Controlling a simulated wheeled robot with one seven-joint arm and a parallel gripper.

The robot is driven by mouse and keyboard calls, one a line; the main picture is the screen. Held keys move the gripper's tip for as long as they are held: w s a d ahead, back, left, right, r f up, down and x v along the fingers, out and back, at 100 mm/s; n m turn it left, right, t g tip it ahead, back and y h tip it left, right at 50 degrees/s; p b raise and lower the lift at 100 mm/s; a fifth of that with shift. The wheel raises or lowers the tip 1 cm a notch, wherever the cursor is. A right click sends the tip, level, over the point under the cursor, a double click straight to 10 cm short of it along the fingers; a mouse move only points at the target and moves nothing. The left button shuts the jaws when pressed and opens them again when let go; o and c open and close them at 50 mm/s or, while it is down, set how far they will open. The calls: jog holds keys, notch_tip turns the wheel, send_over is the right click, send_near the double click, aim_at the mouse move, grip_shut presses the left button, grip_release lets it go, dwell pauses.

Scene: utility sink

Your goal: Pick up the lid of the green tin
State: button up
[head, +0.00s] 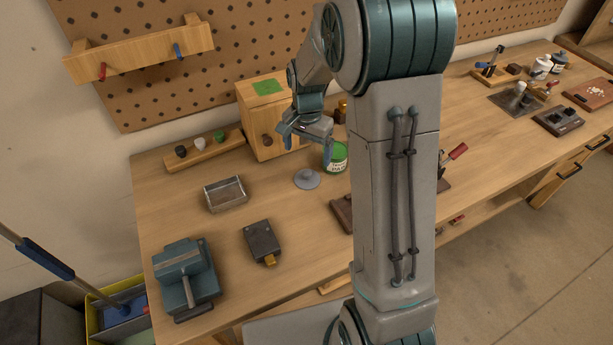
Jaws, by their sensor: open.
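The green tin (336,161), with a pale label, stands upright on the bench beside my arm, which hides its right part. A grey round lid (307,180) with a small knob lies flat on the bench just left of the tin and apart from it. Whether the tin's top is open or covered is hard to tell. My gripper (307,145) is open and empty. It hangs above the bench, behind and above the lid in the picture, with one finger in front of the tin's left edge.
A wooden box (262,115) with a green patch stands behind my gripper. A metal tray (225,194), a dark block (262,240) and a vise (184,274) are to the left. Bare bench lies around the lid's left and front.

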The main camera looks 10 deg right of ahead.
aim_at(307, 171)
notch_tip(307, 171, down, 9)
jog(key=shift+f+p, duration=0.1)
jog(key=shift+p, duration=0.8)
jog(key=c, duration=1.1)
